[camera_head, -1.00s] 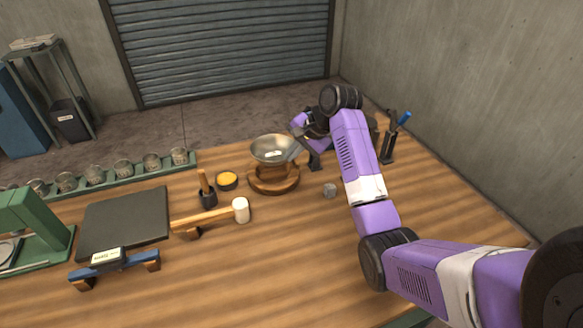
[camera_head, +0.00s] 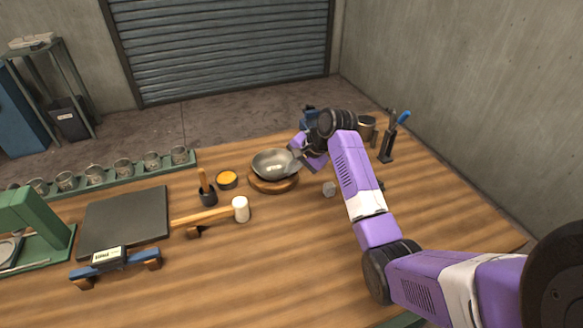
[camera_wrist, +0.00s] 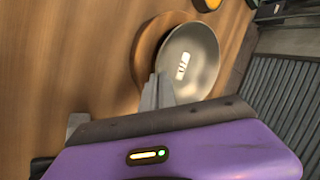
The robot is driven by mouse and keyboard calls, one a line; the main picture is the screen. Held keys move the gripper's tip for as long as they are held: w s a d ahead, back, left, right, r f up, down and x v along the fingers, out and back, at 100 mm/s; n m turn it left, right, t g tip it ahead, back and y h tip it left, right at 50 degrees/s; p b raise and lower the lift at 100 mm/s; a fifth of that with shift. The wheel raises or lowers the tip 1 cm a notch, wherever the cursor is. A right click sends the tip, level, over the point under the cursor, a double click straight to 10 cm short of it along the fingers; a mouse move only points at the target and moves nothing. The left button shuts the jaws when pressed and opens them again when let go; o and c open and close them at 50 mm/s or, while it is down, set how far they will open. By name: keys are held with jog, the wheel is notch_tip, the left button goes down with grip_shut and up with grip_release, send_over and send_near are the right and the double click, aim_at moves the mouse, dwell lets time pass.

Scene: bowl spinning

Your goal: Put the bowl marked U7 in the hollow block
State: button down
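The metal bowl (camera_head: 268,161) has a white label inside, also seen in the wrist view (camera_wrist: 205,65); its marking is too small to read. My gripper (camera_head: 294,161) is at the bowl's right rim. In the wrist view its fingers (camera_wrist: 157,92) are close together with the rim between them.
A small grey cube (camera_head: 329,189) lies right of the block. The front middle of the table is clear.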

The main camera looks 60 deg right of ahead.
jog(key=shift+f, duration=0.35)
jog(key=c, duration=1.7)
grip_release()
jog(key=shift+f, duration=0.15)
jog(key=shift+s+f, duration=0.2)
jog(key=v, duration=0.9)
jog(key=w+v, duration=0.1)
jog(key=v, duration=0.3)
jog(key=shift+d+r+b, duration=0.1)
jog(key=shift+r+b, duration=0.25)
jog(key=shift+r, duration=0.2)
